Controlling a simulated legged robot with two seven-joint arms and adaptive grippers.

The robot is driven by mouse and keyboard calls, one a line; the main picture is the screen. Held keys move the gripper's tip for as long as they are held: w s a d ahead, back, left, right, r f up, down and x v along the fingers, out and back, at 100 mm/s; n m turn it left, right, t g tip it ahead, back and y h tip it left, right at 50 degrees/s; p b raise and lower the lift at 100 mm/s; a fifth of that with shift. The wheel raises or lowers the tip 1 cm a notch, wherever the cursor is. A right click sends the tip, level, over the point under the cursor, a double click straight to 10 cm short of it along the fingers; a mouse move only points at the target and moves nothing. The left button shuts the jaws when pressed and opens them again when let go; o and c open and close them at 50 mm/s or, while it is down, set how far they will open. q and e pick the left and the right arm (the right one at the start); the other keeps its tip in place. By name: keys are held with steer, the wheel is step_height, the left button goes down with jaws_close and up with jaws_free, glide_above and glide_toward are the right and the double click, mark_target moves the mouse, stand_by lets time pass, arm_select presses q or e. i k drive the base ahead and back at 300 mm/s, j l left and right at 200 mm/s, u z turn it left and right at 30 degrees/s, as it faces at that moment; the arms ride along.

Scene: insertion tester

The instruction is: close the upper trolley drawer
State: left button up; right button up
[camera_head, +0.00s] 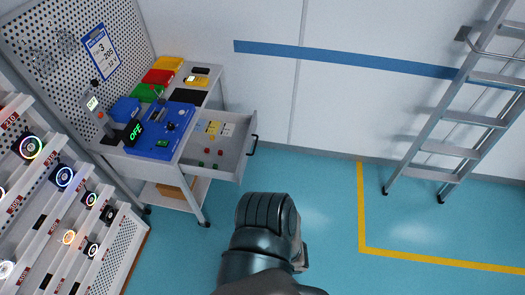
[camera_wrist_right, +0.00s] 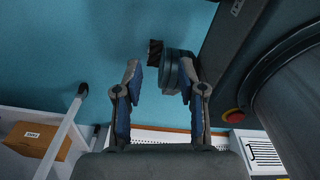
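The upper trolley drawer (camera_head: 228,160) is pulled out to the right of the grey trolley (camera_head: 196,205) in the head view. Its dark handle (camera_head: 254,145) is on the outer front. Small red, green and yellow pieces lie inside it. My right gripper (camera_wrist_right: 160,78) is open and empty in the right wrist view, its two fingers apart, with floor behind. A dark arm of mine rises from the bottom of the head view, apart from the drawer. No gripper fingers show clearly there. My left gripper is in neither view.
A blue tester (camera_head: 165,135) and coloured bins (camera_head: 158,77) stand on the trolley top. A cardboard box (camera_wrist_right: 38,140) is on the lower shelf. A rack (camera_head: 60,215) is at left, a ladder (camera_head: 455,110) at right. The teal floor between is clear.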

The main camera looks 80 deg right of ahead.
mark_target(231, 165)
steer(key=z, duration=2.1)
